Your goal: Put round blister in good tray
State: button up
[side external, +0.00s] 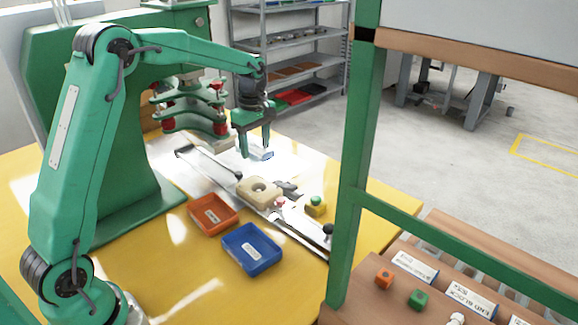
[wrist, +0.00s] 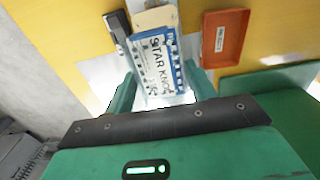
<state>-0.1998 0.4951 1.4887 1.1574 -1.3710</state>
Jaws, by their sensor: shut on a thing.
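My gripper (side external: 256,147) hangs above the bright work area beyond the trays in the side view. In the wrist view my gripper (wrist: 162,88) is shut on a blue and white carded blister pack (wrist: 160,60) printed with "STAR KNO…". Its clear part lies between the fingers; I cannot tell whether it is round. The pack shows small and pale blue between the fingertips in the side view (side external: 263,155). An orange tray (side external: 213,214) and a blue tray (side external: 252,249) stand on the yellow table, both seemingly empty. Their labels are too small to read.
A cream block with a round hollow (side external: 259,190) sits on a metal rail near the trays. A yellow button box with a green button (side external: 316,205) is right of it. A green post (side external: 352,170) stands in the foreground.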

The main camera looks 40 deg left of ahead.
dwell(0.3)
jog(key=s+d+f, duration=0.2)
jog(key=s+d, duration=1.9)
jog(key=d, duration=0.2)
send_over(251, 251)
notch_tip(251, 251, down, 7)
jog(key=shift+r+m, duration=0.1)
jog(key=shift+m, duration=0.3)
jog(key=shift+f, duration=2)
jog(key=shift+f, duration=0.15)
